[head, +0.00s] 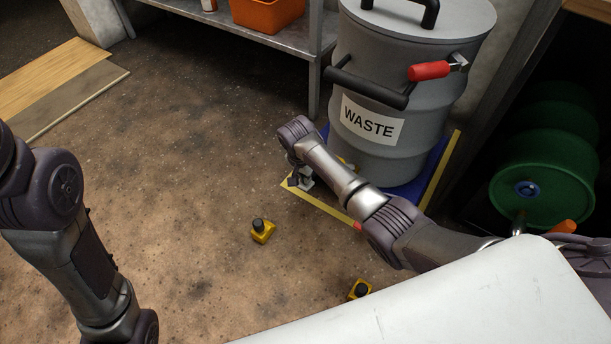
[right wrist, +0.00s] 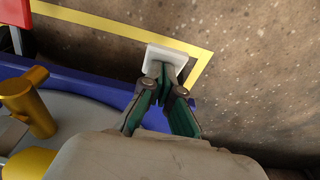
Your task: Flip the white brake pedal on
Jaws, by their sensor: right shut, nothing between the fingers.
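The white brake pedal (right wrist: 168,56) is a small pale plate at the edge of the blue drum dolly (right wrist: 116,97). In the head view the pedal (head: 307,184) is a small pale patch, partly hidden by my right arm. My right gripper (right wrist: 163,82) is shut and empty, with its fingertips at the pedal's near edge; I cannot tell whether they touch it. In the head view this gripper (head: 295,177) points down at the dolly's left front corner. The grey WASTE drum (head: 385,100) stands upright on the dolly. My left gripper is out of view.
Yellow tape (head: 318,203) marks the floor around the dolly. Yellow-and-black objects lie on the floor, one in the open (head: 262,231) and one by a white surface (head: 358,290). A metal shelf (head: 290,42) stands behind, and a green drum (head: 545,180) at right.

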